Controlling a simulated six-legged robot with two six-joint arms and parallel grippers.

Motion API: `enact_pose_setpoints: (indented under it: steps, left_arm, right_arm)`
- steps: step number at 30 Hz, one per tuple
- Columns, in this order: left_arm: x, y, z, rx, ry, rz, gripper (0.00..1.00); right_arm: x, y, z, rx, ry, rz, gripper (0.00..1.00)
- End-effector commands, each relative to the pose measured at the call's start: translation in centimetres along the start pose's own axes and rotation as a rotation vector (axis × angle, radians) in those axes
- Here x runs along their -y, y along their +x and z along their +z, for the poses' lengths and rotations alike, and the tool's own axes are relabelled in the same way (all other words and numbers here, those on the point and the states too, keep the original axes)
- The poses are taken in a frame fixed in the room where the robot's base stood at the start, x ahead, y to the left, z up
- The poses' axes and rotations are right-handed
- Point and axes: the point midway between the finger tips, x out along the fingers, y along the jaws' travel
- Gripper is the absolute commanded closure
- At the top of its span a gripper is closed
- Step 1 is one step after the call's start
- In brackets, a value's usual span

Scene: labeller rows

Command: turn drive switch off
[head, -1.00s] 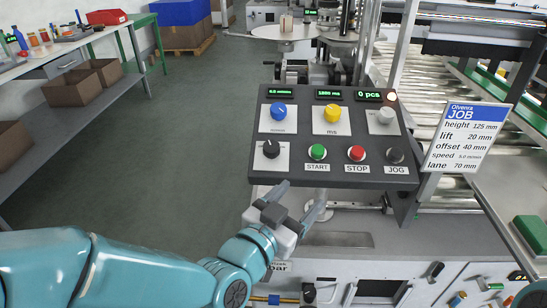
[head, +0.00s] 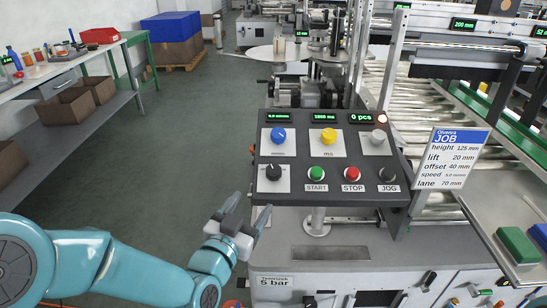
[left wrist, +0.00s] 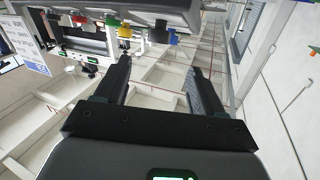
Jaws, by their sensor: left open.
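The dark control panel (head: 330,190) stands in the middle of the head view. A black rotary knob (head: 273,172) sits on a white plate at its lower left. The plate's lettering is too small to read, so I cannot tell for sure that this is the drive switch. My left gripper (head: 246,210) is open and empty, below and left of the panel, apart from the knob. In the left wrist view its two fingers (left wrist: 158,68) are spread, with the panel's underside and a black knob (left wrist: 160,30) above them. My right gripper is not in view.
The panel also carries blue (head: 278,136), yellow (head: 328,136) and grey (head: 378,137) knobs, and START (head: 317,173), STOP (head: 352,174) and JOG (head: 388,174) buttons. A job card (head: 457,160) stands to the right. The floor (head: 190,130) left of the panel is clear.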

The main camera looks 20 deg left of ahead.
Motion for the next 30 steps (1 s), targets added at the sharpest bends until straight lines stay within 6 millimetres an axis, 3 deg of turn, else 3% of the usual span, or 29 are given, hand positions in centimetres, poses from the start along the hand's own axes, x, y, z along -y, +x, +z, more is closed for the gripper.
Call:
enact_pose_setpoints:
  steps: [1,7,9,21,30]
  left_arm:
    - [0.1,0.1,-0.7,0.008,-0.002,0.003,0.31]
    - [0.0,0.3,-0.7,0.004,-0.016,0.007,0.31]
    - [-0.1,2.1,-0.1,-0.004,-0.015,0.007,0.31]
    - [-0.2,11.2,0.0,-0.004,-0.015,0.007,0.31]
    - [-0.2,13.8,0.1,-0.003,-0.015,0.007,0.31]
  right_arm:
    - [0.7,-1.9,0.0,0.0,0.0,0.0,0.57]
    - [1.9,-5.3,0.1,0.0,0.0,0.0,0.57]
    - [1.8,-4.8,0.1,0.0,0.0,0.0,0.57]
    - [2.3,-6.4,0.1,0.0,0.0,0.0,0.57]
    - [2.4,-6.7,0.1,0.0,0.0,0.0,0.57]
